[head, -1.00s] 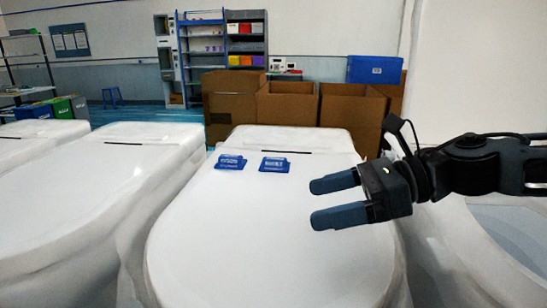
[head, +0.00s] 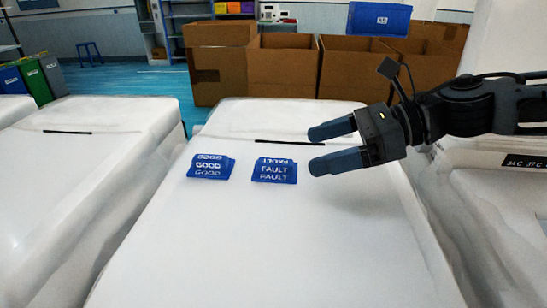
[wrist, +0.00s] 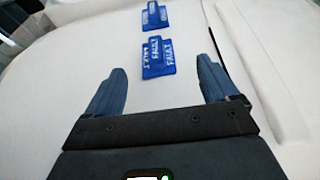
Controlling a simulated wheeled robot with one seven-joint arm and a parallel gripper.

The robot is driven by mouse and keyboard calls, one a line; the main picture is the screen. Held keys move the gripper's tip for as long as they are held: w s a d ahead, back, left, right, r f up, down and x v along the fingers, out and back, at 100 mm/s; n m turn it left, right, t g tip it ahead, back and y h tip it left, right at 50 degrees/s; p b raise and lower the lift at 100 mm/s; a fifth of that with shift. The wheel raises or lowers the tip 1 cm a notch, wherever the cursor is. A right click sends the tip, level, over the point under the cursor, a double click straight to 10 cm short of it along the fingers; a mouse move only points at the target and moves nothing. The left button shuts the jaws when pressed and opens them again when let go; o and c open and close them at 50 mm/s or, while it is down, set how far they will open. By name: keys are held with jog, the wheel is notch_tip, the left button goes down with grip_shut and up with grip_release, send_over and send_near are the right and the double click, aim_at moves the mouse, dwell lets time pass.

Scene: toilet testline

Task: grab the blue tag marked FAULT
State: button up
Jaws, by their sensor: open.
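The blue FAULT tag (head: 274,171) lies on the white toilet lid (head: 250,240), right of the blue GOOD tag (head: 210,167). Both look like small stacks with white lettering. My gripper (head: 325,147) is open and empty, to the right of the FAULT tag and apart from it in the head view. In the wrist view the FAULT tag (wrist: 158,56) sits ahead of my gripper (wrist: 158,82), roughly centred between the finger lines. The GOOD tag (wrist: 155,17) lies beyond it.
White toilets stand on both sides, one at left (head: 75,190). Cardboard boxes (head: 283,68) and a blue bin (head: 379,18) stand behind. Green and grey bins (head: 36,80) are at far left. The lid around the tags is clear.

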aim_at(282, 161)
jog(key=x, duration=0.2)
jog(key=p+x, duration=0.1)
jog(key=x, duration=0.4)
jog(key=shift+s+p, duration=0.3)
jog(key=shift+s, duration=0.05)
jog(key=c, duration=1.1)
jog(key=shift+c, duration=0.2)
